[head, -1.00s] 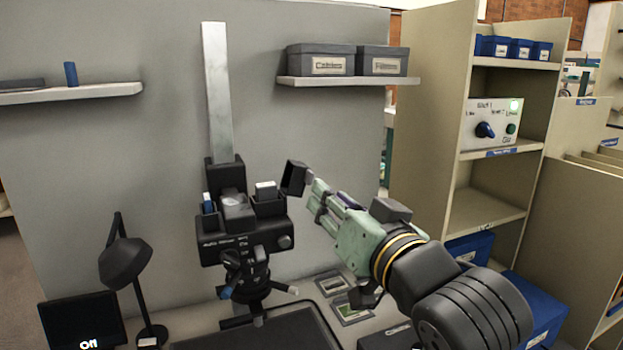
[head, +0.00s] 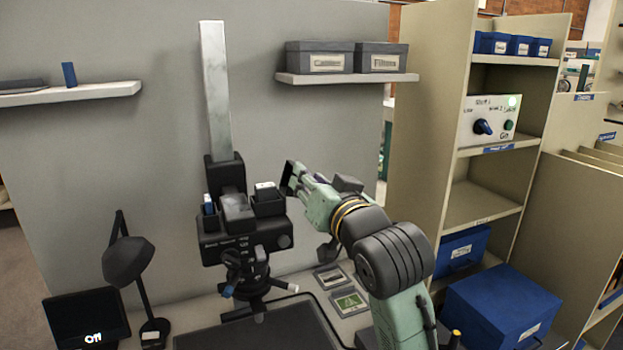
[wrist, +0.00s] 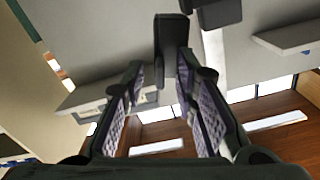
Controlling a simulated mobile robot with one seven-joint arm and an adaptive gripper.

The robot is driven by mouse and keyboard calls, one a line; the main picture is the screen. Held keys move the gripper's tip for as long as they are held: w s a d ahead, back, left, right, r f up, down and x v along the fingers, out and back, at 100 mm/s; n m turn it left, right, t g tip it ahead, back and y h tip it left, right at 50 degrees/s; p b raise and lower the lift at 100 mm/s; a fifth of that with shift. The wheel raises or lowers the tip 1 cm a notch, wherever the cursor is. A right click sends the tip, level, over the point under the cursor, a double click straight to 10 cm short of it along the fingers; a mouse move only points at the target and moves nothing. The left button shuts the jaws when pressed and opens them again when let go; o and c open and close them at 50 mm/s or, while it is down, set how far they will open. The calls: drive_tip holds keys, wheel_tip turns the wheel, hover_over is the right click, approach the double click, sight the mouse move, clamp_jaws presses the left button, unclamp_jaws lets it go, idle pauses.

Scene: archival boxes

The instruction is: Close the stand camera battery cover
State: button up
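The stand camera (head: 246,240) is a black body on a column stand. A white-topped block (head: 264,187) shows in its right compartment and a blue one (head: 208,204) at its left. The dark battery cover (head: 288,176) stands raised at the camera's upper right, open. In the wrist view the cover (wrist: 172,32) is just beyond my fingertips, with part of the camera (wrist: 218,12) beside it. My gripper (head: 299,182) is at the cover's right side. Its fingers (wrist: 160,72) are apart with nothing between them; one tip seems to meet the cover, though contact is unclear.
A wall shelf (head: 345,79) with two grey boxes is above my gripper. A lamp (head: 130,265) and a screen reading "Off" (head: 87,318) stand at left. Two small framed cards (head: 348,302) lie on the desk. Tall shelving (head: 430,120) stands at right.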

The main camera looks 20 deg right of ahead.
drive_tip(key=shift+c, duration=0.2)
clamp_jaws()
